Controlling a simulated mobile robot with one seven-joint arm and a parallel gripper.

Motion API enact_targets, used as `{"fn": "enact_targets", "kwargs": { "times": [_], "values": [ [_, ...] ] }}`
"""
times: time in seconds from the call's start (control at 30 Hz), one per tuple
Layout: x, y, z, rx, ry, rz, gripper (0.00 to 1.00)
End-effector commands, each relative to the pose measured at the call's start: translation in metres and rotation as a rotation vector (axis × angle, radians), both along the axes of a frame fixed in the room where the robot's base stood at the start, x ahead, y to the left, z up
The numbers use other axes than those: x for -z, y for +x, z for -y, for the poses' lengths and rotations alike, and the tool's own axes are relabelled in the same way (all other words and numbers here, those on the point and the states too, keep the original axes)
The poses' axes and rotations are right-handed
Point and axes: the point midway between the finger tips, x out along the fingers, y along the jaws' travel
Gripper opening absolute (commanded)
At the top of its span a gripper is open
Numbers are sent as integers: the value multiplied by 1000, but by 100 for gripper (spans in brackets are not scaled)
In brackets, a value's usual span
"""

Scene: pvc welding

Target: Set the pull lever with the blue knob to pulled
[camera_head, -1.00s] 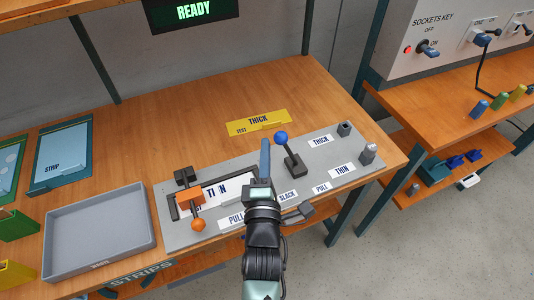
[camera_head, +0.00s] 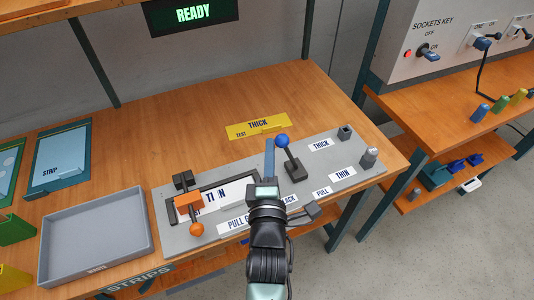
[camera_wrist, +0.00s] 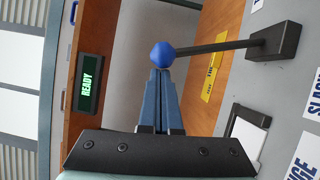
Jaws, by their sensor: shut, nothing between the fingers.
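The pull lever has a blue knob (camera_head: 282,141) on a dark rod, rising from a dark base block (camera_head: 296,172) on the grey panel (camera_head: 240,229). In the head view the rod leans away toward the back of the table. My gripper (camera_head: 269,146) is just left of the knob in that view, its blue fingers closed together and empty. In the wrist view the knob (camera_wrist: 162,54) sits right at the tips of the shut fingers (camera_wrist: 160,76). I cannot tell whether they touch.
An orange-handled lever (camera_head: 189,202) stands on the panel's left. A grey tray (camera_head: 96,262) lies further left. A metal peg (camera_head: 369,156) stands at the right. The wood table behind is clear.

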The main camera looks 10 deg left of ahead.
Motion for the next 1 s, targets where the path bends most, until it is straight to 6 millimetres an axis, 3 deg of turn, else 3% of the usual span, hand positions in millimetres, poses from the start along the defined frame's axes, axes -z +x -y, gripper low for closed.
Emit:
{"fn": "enact_targets", "kwargs": {
  "times": [0.37,1.0],
  "values": [
    [-10,6,11,1,108,-60,0],
    [-26,39,69,3,537,-307,0]
  ]
}}
